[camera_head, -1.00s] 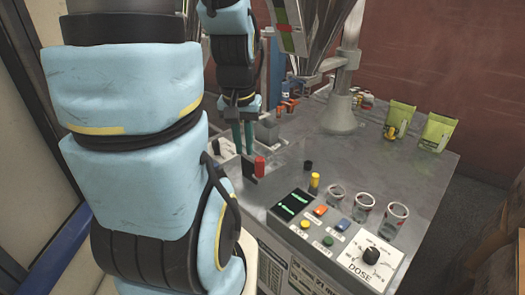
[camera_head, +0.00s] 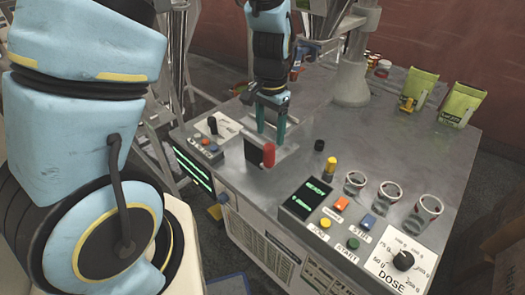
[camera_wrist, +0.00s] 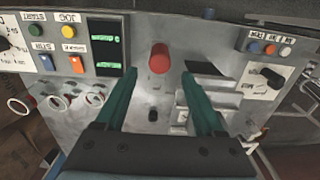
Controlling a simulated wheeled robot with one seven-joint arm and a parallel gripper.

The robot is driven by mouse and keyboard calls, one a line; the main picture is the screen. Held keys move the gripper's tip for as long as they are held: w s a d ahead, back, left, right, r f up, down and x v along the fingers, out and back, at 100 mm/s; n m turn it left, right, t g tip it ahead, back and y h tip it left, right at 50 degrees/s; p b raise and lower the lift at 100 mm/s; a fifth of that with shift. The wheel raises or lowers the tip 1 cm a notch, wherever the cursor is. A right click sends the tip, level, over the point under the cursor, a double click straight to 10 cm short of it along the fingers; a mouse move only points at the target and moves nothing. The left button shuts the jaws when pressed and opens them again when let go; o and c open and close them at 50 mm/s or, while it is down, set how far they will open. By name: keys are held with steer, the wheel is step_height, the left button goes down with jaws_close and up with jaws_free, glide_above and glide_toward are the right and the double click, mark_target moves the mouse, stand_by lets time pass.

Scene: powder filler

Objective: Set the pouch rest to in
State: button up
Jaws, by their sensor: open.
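A red upright knob (camera_head: 268,154) stands on the grey machine top beside a dark plate (camera_head: 251,150). They look like the pouch rest and its handle, but no readable label confirms it. The wrist view also shows the red knob (camera_wrist: 160,58), with the dark plate (camera_wrist: 210,68) to its right. My gripper (camera_head: 271,134) points down just behind the knob, its green fingers apart and empty. In the wrist view my gripper (camera_wrist: 157,76) has the knob just beyond its fingertips, between their lines. I cannot tell whether they touch it.
A display panel with buttons (camera_head: 318,208) and a DOSE dial (camera_head: 402,260) lie at the front right. Several glass jars (camera_head: 389,191) stand behind them. A yellow-topped post (camera_head: 330,165) is right of the knob. A black lever panel (camera_head: 213,127) lies left. Green pouches (camera_head: 462,103) stand at the back right.

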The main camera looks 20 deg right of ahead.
mark_target(270, 155)
step_height(270, 155, down, 9)
steer(key=shift+r+p, duration=0.15)
steer(key=shift+p, duration=0.3)
jaws_close()
stand_by(0.5)
stand_by(0.8)
